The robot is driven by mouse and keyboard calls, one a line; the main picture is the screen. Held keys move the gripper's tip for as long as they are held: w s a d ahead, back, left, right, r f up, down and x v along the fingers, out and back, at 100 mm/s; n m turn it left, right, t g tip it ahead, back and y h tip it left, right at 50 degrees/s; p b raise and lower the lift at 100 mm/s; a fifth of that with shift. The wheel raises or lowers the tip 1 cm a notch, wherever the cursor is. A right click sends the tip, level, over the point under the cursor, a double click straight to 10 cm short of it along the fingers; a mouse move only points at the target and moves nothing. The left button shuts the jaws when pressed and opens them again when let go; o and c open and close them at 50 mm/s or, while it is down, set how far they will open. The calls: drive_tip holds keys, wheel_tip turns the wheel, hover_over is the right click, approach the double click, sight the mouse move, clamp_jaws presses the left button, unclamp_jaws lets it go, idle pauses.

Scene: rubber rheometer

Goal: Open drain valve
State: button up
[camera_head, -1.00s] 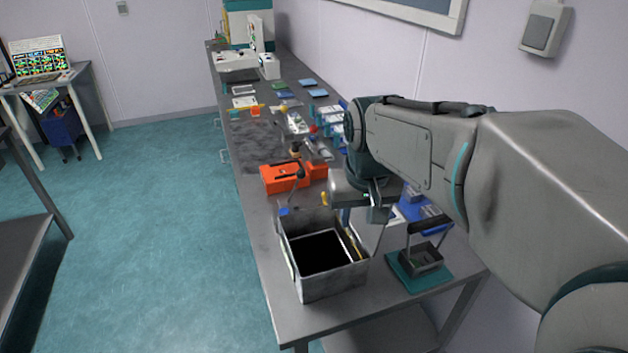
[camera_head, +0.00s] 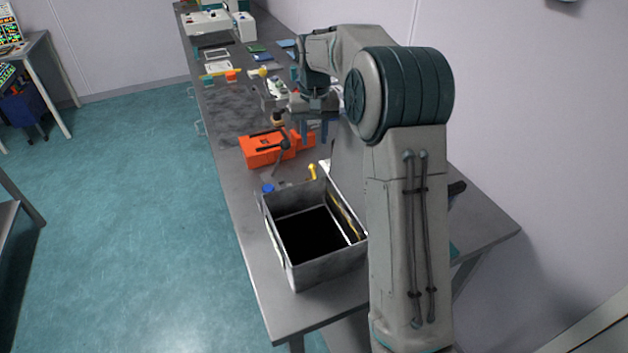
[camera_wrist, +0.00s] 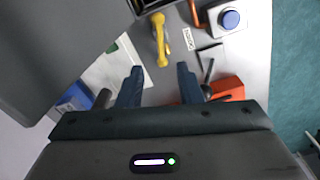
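A small yellow handle (camera_head: 312,172) sticks up at the far side of a grey open-topped metal box (camera_head: 321,277) on the bench; I take it for the drain valve's handle. In the wrist view the yellow handle (camera_wrist: 160,42) lies just ahead of the gap between my fingertips. My gripper (camera_head: 314,136) points down above the bench, beyond the box and handle. In the wrist view my gripper (camera_wrist: 159,72) has its two fingers apart with nothing held between them. The handle appears clear of both fingers.
A blue button (camera_head: 268,188) on a light housing is left of the handle. An orange case (camera_head: 265,150) and a dark lever (camera_head: 284,141) stand close by to the left. Several small items lie farther back.

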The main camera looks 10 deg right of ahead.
sight(314, 176)
wheel_tip(314, 176, down, 14)
drive_tip(key=shift+f+p, duration=0.2)
drive_tip(key=shift+p, duration=0.5)
clamp_jaws()
